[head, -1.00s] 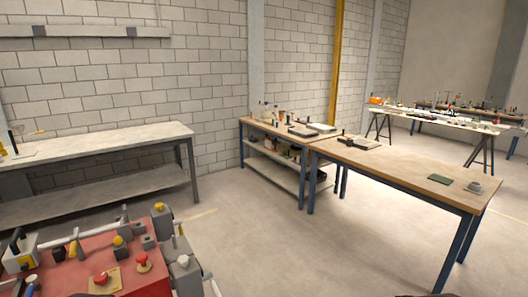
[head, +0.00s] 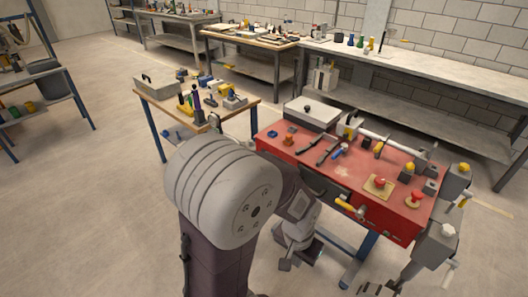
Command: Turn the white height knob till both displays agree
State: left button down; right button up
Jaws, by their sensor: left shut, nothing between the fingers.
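A white knob (head: 448,230) sits on a grey housing at the right side of a red-topped bench (head: 345,172). I take it for the height knob, but cannot confirm this. Neither display can be made out at this distance. My left gripper (head: 286,264) hangs low in front of the bench, left of and well apart from the white knob. It is shut and empty. My own arm hides part of the bench's left front. My right gripper is not seen.
The bench top carries red mushroom buttons (head: 383,181), yellow-topped knobs, dark tools and a white box (head: 311,112). A yellow-handled lever (head: 350,208) sticks out in front. A small wooden table (head: 155,97) stands left. Open floor lies at the left and lower right.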

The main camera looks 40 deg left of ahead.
aim_at(448, 230)
jog(key=u, duration=0.8)
jog(key=z, duration=1.2)
jog(key=i+l+u, duration=0.2)
jog(key=l, duration=0.15)
jog(key=i+l+u, duration=0.15)
jog(key=l, duration=0.2)
jog(key=i+l+u, duration=0.2)
jog(key=l, duration=0.15)
jog(key=i+l+u, duration=0.15)
jog(key=l, duration=0.25)
jog(key=k, duration=0.05)
